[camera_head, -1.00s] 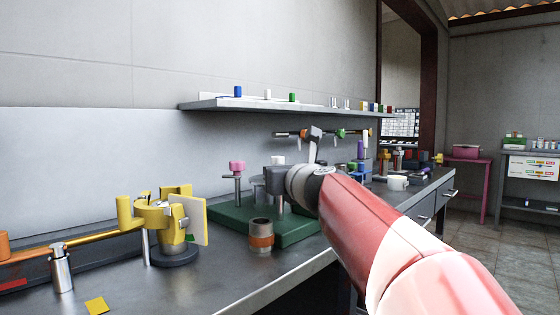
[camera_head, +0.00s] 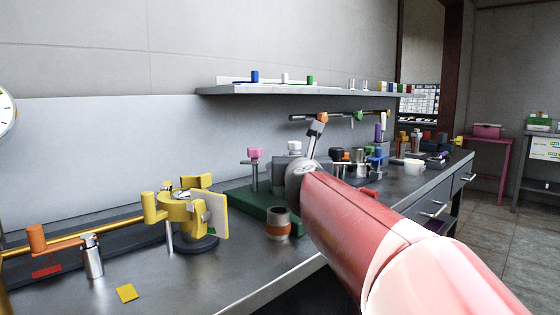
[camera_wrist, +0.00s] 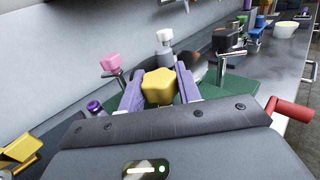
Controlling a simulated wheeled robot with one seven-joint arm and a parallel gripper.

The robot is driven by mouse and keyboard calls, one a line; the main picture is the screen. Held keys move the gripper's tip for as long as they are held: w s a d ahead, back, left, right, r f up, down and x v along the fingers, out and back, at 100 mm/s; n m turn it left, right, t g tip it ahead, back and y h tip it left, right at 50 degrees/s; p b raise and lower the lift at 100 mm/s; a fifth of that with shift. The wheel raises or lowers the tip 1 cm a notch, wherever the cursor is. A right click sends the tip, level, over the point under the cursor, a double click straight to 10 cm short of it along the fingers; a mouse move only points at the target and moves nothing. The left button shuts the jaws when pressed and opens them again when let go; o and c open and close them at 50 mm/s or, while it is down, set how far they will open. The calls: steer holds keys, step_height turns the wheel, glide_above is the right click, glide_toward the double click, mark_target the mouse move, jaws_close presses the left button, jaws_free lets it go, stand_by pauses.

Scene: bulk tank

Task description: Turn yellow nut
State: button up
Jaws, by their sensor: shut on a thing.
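The yellow nut (camera_wrist: 158,87), a lobed, star-like piece, shows in the wrist view between the two pale purple fingers of my gripper (camera_wrist: 159,90). The fingers touch it on both sides and are shut on it. What lies under the nut is hidden by my gripper body. In the head view my arm covers the nut and the fingertips.
A green base (camera_head: 232,206) carries a pink knob (camera_head: 255,153) and a white knob (camera_head: 294,147). A dark-topped post (camera_wrist: 227,42) and a red handle (camera_wrist: 290,113) stand right of my gripper. A yellow valve assembly (camera_head: 182,208) stands left on the bench.

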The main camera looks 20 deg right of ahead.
steer(key=o, duration=1)
steer(key=shift+c, duration=0.2)
steer(key=p+v, duration=0.1)
steer(key=v, duration=0.6)
steer(key=shift+s, duration=0.35)
steer(key=shift+a, duration=0.1)
